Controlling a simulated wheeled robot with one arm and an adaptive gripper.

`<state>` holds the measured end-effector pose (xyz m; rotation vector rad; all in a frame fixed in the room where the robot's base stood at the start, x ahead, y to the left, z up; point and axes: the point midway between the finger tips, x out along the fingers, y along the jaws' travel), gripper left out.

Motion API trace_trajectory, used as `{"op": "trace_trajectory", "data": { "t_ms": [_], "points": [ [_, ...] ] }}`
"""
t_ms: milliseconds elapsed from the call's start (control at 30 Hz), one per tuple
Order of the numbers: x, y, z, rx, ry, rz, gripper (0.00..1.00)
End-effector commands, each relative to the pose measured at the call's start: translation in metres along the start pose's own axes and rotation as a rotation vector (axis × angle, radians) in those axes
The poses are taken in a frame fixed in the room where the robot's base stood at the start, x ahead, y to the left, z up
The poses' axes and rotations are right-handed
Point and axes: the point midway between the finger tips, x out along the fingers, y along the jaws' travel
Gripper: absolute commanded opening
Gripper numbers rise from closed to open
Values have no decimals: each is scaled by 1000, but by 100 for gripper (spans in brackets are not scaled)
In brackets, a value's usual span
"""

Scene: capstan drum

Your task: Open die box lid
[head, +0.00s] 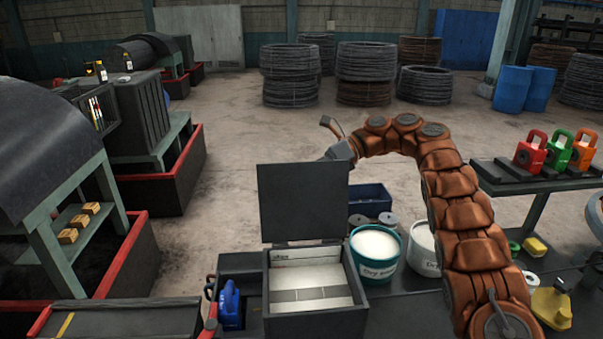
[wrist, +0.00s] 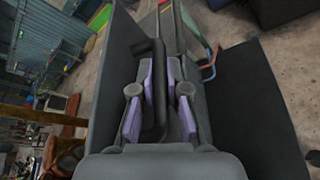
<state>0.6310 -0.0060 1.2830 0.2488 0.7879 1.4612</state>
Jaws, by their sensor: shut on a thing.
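The die box (head: 318,322) is a dark open-topped box on the bench in the lower middle of the head view. Its dark lid (head: 303,202) stands about upright at the back edge, so the pale interior with grey blocks shows. A dark panel runs close beside the fingers.
A teal bucket (head: 375,252) and a white bucket (head: 424,248) stand right of the box. A blue bin (head: 370,199) is behind them. A blue bottle (head: 230,305) stands at the box's left. Colored lock-shaped blocks (head: 530,151) sit on a stand at right.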

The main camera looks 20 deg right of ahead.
Motion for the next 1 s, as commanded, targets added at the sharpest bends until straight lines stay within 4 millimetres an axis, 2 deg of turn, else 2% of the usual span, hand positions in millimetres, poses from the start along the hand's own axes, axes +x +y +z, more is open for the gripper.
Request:
{"op": "trace_trajectory", "data": {
  "t_ms": [367,400,500,1000],
  "points": [
    [1,-2,-4,5,8,1,0],
    [2,-2,-4,5,9,1,16],
    [2,-1,-3,4,7,2,25],
    [2,0,1,-6,5,0,25]
  ]
}}
